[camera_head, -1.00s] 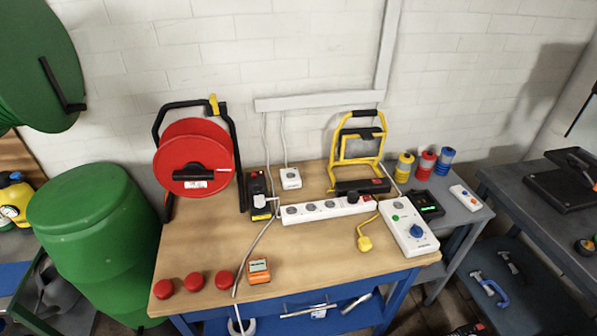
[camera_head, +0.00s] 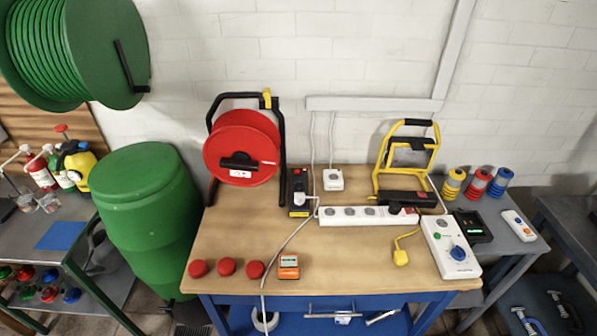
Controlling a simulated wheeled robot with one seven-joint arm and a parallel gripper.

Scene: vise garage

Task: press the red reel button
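A red cable reel (camera_head: 242,140) with a black frame stands upright at the back left of the wooden workbench. Beside it on the right is a black box (camera_head: 299,189) with a small red spot near its top and a yellow part at its base. Several red round pieces line the front left of the bench: a left one (camera_head: 199,268), a middle one (camera_head: 227,267) and a right one (camera_head: 256,270). I cannot tell which red part is the reel button. My gripper is not in view.
A white power strip (camera_head: 345,216), a yellow work light (camera_head: 404,165) and a white control box (camera_head: 451,247) sit on the bench. An orange meter (camera_head: 289,265) lies near the front edge. A green barrel (camera_head: 150,210) stands left. The bench's middle left is mostly clear.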

